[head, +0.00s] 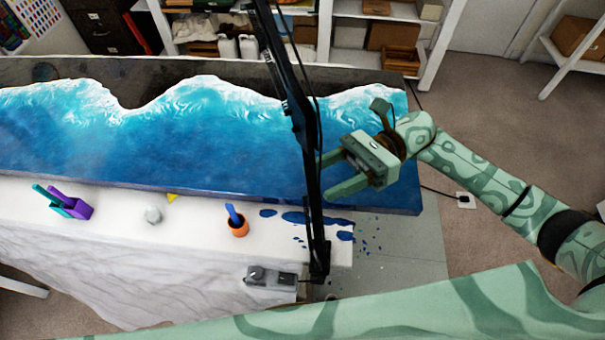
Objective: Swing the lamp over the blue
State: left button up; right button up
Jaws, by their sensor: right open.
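The lamp's black jointed arm (300,112) rises from the front right of the bench and runs out of the top of the view. Its lamp head is not in view. The blue resin (190,135), with white wave edges, fills the long slab behind the white-covered strip. My right gripper (324,176) is open and empty, its fingers pointing left at the lamp arm's lower part. The fingertips are right beside the lamp arm; I cannot tell whether they touch it. My left gripper is not in view.
Blue spills (310,218) lie near the lamp's foot. A grey box (270,277) sits at the front edge. Shelves (365,35) stand behind.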

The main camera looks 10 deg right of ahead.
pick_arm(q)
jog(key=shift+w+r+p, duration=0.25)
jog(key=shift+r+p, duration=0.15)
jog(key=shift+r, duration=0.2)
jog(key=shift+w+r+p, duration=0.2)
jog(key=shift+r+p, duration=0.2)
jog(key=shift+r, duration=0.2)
pick_arm(e)
jog(key=x, duration=0.5)
jog(key=shift+s, duration=0.1)
jog(key=shift+f, duration=0.1)
